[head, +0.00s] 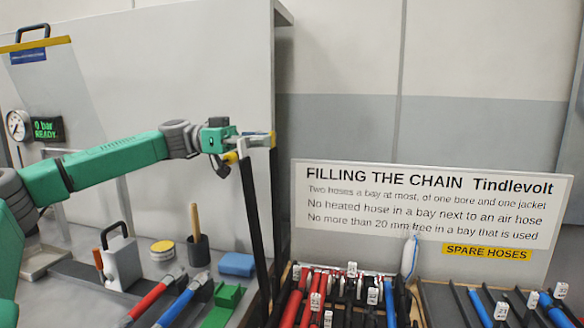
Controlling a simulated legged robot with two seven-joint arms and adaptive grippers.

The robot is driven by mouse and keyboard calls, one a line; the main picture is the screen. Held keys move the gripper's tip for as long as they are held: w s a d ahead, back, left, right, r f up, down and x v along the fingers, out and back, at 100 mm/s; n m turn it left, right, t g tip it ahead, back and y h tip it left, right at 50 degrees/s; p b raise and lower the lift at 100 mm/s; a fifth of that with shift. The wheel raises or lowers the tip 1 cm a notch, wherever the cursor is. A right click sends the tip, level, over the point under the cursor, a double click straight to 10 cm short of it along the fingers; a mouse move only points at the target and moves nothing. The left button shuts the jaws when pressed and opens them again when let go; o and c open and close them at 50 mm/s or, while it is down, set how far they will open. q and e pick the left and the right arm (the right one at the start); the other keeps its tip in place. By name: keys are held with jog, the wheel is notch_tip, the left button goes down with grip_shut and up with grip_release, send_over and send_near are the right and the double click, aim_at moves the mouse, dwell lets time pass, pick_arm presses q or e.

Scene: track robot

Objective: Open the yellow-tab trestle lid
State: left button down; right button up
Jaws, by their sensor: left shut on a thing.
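My left arm reaches in from the left, and its green and grey gripper (258,141) is high in front of the grey cabinet side. A long black bar (257,230), which looks like the trestle lid, stands nearly upright below the gripper, leaning slightly. The left gripper is shut on the lid at this top end; the fingers partly hide the exact contact. The bar's foot is at the bottom edge. My right gripper is not in view.
A tray of red, black and blue hoses (340,290) with white tags lies right of the bar, below a printed sign (430,205). More spare hoses lie at far right. The left bench holds a grey weight-like block (121,257), a dark cup (198,250) and a blue block (237,264).

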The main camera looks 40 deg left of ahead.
pick_arm(q)
jog(key=shift+s+a+f+t+h+b, duration=0.2)
jog(key=shift+s+a+h+b, duration=0.1)
jog(key=shift+a+b, duration=0.35)
jog(key=shift+s+a+f+t+h+b, duration=0.1)
jog(key=shift+s+a+f+h+b, duration=0.2)
jog(key=shift+a, duration=0.55)
jog(key=shift+r, duration=0.1)
jog(key=c, duration=1.6)
grip_release()
jog(key=shift+o, duration=1.2)
jog(key=shift+w, duration=0.1)
jog(key=v, duration=1.2)
jog(key=shift+a, duration=0.15)
